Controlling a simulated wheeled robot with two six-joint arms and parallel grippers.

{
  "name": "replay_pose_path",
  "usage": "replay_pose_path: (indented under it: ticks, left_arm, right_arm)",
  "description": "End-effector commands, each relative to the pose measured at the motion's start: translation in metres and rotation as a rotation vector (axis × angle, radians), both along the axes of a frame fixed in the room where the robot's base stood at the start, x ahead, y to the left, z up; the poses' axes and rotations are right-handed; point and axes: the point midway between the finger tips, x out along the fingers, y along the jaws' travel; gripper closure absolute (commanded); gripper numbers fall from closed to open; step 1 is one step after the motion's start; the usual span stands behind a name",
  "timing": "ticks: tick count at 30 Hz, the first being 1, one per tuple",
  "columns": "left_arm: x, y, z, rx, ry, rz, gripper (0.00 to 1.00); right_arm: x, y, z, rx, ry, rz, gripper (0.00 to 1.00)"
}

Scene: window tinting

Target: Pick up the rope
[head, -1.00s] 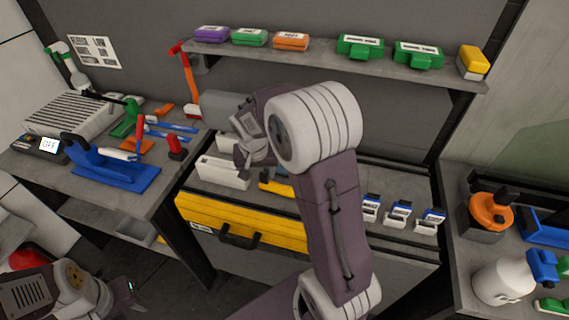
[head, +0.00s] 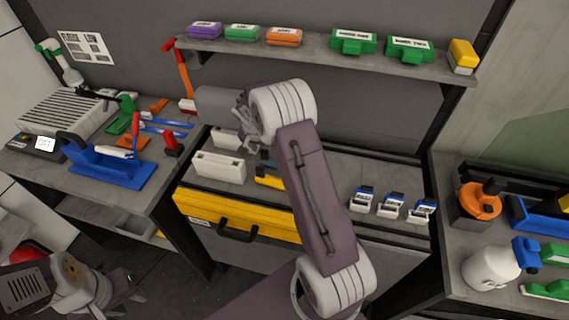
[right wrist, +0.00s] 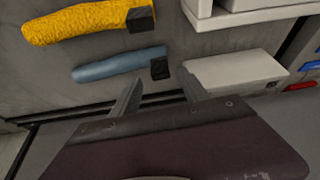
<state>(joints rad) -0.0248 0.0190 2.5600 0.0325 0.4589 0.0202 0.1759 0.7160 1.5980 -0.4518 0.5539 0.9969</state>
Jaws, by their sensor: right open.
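A thick yellow rope-like length with a rough, fluffy surface (right wrist: 85,20) and a black end lies at the upper left of the right wrist view. A thinner, smoother blue-grey length (right wrist: 112,67) with a black end lies below it. Which one is the rope is not certain. Part of the yellow one (head: 268,182) shows beside my right arm in the head view; the rest is hidden. My right gripper (right wrist: 158,95) is open and empty, its fingers near the blue-grey length's black end. My left gripper (head: 128,287) is low at the left, away from the benches; its jaws are unclear.
White bins (head: 218,167) stand beside the rope-like lengths. Several blue-and-white bottles or tools (head: 390,204) stand to the right. A shelf (head: 350,62) with coloured boxes hangs above. A side bench (head: 75,205) holds more tools.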

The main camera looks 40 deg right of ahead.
Motion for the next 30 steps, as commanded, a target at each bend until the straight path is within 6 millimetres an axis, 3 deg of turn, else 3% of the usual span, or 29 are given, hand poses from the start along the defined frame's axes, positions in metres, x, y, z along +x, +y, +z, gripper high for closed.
replay_pose_path:
  ticks: [6,12,13,18,30]
  left_arm:
    - [0.000,0.000,0.006,0.000,0.000,0.000,0.64]
    - [0.000,0.000,0.006,0.000,0.000,0.000,0.64]
    - [0.000,0.000,0.006,0.000,0.000,0.000,0.64]
    - [0.000,0.000,0.006,0.000,0.000,0.000,0.64]
    - [0.000,0.000,0.006,0.000,0.000,0.000,0.64]
  right_arm:
    - [0.007,-0.006,-0.028,0.001,0.000,-0.001,0.47]
    - [0.008,-0.007,-0.029,0.001,-0.001,-0.001,0.47]
    - [0.008,-0.007,-0.029,0.001,-0.001,-0.001,0.50]
    - [0.008,-0.006,-0.029,0.001,-0.001,0.000,0.97]
    - [0.008,-0.006,-0.029,0.001,-0.001,0.000,1.00]
